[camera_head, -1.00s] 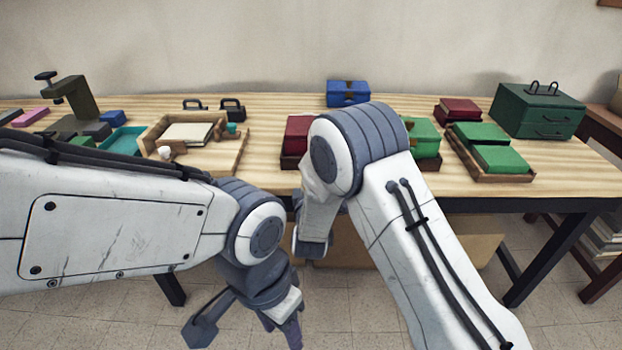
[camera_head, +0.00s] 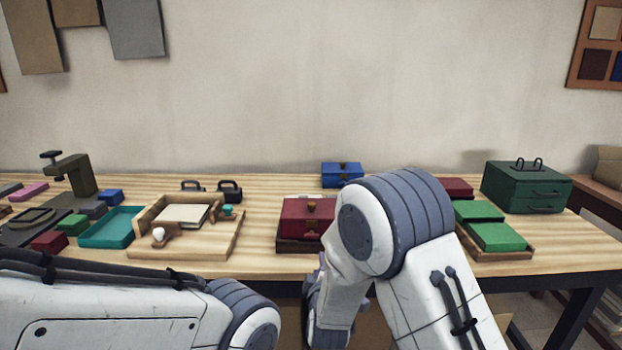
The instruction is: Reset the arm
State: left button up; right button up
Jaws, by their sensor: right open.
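My right arm (camera_head: 400,215) comes in from the lower right and bends at a large grey joint in front of the table. Its gripper (camera_head: 322,316) hangs below the front edge of the table, open, with its fingers only partly visible and nothing seen in it. My left arm (camera_head: 110,310) lies across the lower left corner, and its grey joint is at the bottom edge. The left gripper is below the frame.
The wooden table (camera_head: 265,215) holds a red box (camera_head: 305,217), a blue box (camera_head: 342,174), a dark green case (camera_head: 525,187), green blocks (camera_head: 497,237), a teal tray (camera_head: 110,228) and a wooden tray (camera_head: 180,250). The right arm overlaps the table edge.

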jog(key=s+d+f+m+g, duration=0.1)
jog(key=s+d+m+g, duration=0.6)
jog(key=s, duration=0.5)
jog(key=s+d+f+m+g, duration=0.1)
jog(key=s+d+m+g, duration=0.5)
jog(key=s+d+m, duration=0.5)
jog(key=s+a+r+n+g, duration=0.1)
jog(key=s+a+r+n, duration=0.2)
jog(key=s+a+n, duration=0.35)
jog(key=s+a+r+n+g, duration=0.1)
jog(key=s+a+r+n, duration=0.25)
jog(key=s+a, duration=0.5)
notch_tip(320, 180, up, 12)
jog(key=p, duration=1.2)
jog(key=shift+p, duration=0.3)
